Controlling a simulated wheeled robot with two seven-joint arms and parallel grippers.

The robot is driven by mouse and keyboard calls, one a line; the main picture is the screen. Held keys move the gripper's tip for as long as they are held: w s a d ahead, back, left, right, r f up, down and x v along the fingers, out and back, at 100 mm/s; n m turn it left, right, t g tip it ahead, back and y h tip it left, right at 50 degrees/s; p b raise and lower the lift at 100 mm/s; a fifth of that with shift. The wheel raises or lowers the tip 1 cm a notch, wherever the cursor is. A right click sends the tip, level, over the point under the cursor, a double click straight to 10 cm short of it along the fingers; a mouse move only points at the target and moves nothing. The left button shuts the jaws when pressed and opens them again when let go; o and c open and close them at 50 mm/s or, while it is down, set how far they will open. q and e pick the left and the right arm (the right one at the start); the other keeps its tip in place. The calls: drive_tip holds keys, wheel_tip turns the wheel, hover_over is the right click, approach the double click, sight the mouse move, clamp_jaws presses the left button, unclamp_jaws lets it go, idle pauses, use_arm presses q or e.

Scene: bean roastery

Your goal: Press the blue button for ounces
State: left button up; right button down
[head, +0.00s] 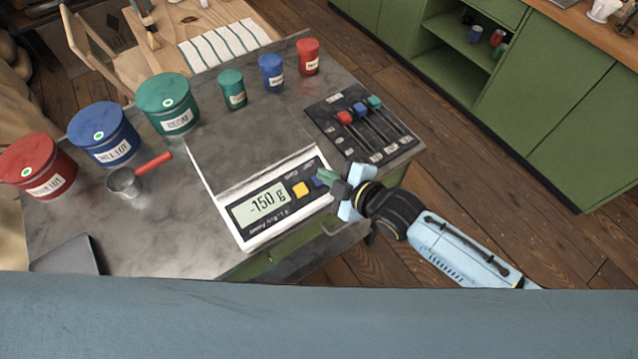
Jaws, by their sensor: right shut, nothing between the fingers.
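The scale (238,229) stands at the front edge of the grey worktop, its display (262,207) reading -150 g. A yellow button (300,189) sits right of the display. The blue button (317,183) is just right of the yellow one and is partly hidden by my right gripper. My right gripper (328,178) is shut and empty, its greenish tip over the right end of the scale's panel, beside the blue button. I cannot tell whether the tip touches the button. My left gripper is not in view.
Red (38,168), blue (103,134) and green (167,104) tins stand at left, with smaller tins behind. A scoop with a red handle (154,164) lies left of the scale. A slider panel (364,128) lies behind my right gripper. A dark flat object (68,257) is at front left.

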sight(325, 187)
drive_tip(key=shift+w+a+f+b, duration=0.2)
drive_tip(key=shift+f+b, duration=0.1)
drive_tip(key=shift+f, duration=0.3)
drive_tip(key=shift+f, duration=0.2)
idle(1.5)
drive_tip(key=shift+w+f, duration=0.1)
drive_tip(key=shift+f, duration=0.15)
drive_tip(key=shift+w+a+f+b, duration=0.1)
drive_tip(key=shift+f+b, duration=0.3)
drive_tip(key=shift+b, duration=0.15)
idle(0.6)
drive_tip(key=shift+r, duration=0.1)
drive_tip(key=shift+s+d+r+p, duration=0.1)
drive_tip(key=shift+s+r+p, duration=0.05)
drive_tip(key=shift+r+p, duration=0.3)
drive_tip(key=shift+s+d+r+p, duration=0.1)
drive_tip(key=shift+r+p, duration=0.15)
drive_tip(key=shift+p, duration=0.3)
drive_tip(key=r+p, duration=0.1)
drive_tip(key=s+r+p, duration=0.1)
drive_tip(key=r+p, duration=0.1)
drive_tip(key=d+r+p, duration=0.1)
drive_tip(key=p, duration=0.1)
drive_tip(key=shift+s+r, duration=0.15)
drive_tip(key=shift+r, duration=0.2)
